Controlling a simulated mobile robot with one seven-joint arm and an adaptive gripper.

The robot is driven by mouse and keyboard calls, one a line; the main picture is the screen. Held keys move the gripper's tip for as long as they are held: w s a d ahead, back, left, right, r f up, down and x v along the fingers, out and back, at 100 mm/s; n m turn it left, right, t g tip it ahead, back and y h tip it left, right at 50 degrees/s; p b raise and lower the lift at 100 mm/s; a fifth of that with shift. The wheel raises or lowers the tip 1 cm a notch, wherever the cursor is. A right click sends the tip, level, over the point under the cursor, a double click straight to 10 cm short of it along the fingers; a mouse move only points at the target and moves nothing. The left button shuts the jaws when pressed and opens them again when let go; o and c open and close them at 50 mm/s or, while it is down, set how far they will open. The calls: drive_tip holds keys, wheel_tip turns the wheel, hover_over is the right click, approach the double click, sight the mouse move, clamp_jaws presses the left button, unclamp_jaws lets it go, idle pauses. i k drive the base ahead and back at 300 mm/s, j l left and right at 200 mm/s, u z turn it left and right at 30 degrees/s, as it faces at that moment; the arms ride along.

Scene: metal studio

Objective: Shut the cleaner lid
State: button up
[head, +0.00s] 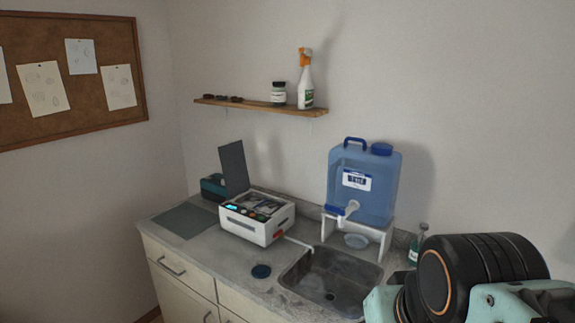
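The cleaner is a white box-shaped machine (257,219) on the counter, left of the sink, with small coloured controls on its front top edge. Its dark grey lid (233,168) stands open, nearly upright, at the machine's left side. Items inside the open top show but are too small to make out. Parts of my arm fill the lower right corner, apart from the cleaner. The fingers of my gripper are not visible in the head view.
A sink (330,280) lies right of the cleaner, with a blue water jug (365,185) on a white stand behind it. A teal box (212,187) stands behind the lid. A wooden shelf (255,106) hangs above.

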sight(232, 156)
drive_tip(key=i+j+u, duration=0.2)
drive_tip(key=i+j, duration=0.55)
drive_tip(key=j, duration=0.25)
drive_tip(key=i+j+u, duration=0.2)
drive_tip(key=i+j, duration=0.6)
drive_tip(key=i, duration=0.2)
